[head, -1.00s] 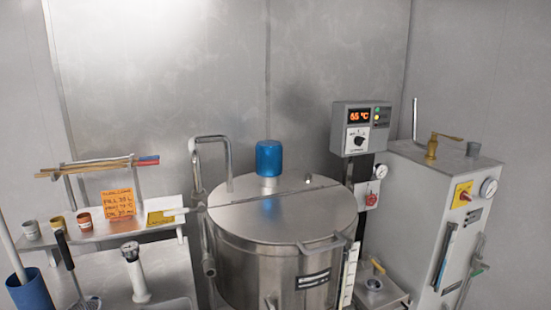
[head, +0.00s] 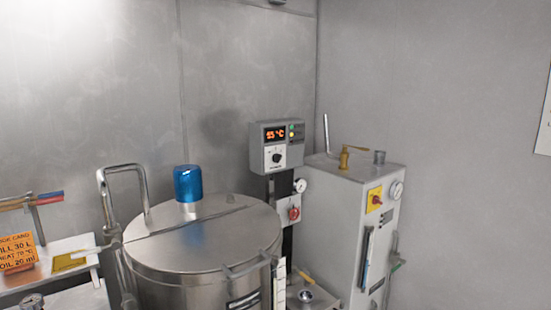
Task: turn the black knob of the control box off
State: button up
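The control box (head: 277,146) is a grey box on a dark post behind and to the right of the steel vessel. Its orange display shows a temperature, which looks like 65 °C, with small indicator lights beside it. The black knob (head: 277,157) sits on a white dial plate below the display. The dial's markings are too small to read. My gripper and arm do not show in the head view.
A lidded steel vessel (head: 200,250) with a blue cap (head: 187,183) and bent pipe stands in front. A red knob (head: 294,213) is below the control box. A grey cabinet (head: 345,230) with a red-and-yellow switch (head: 374,199) and gauge stands right. A shelf (head: 78,246) is at left.

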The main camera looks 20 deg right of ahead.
aim_at(277, 157)
jog(key=i+l, duration=0.3)
jog(key=l, duration=0.15)
jog(key=i+l+z, duration=0.1)
jog(key=i+l, duration=0.15)
jog(key=l, duration=0.25)
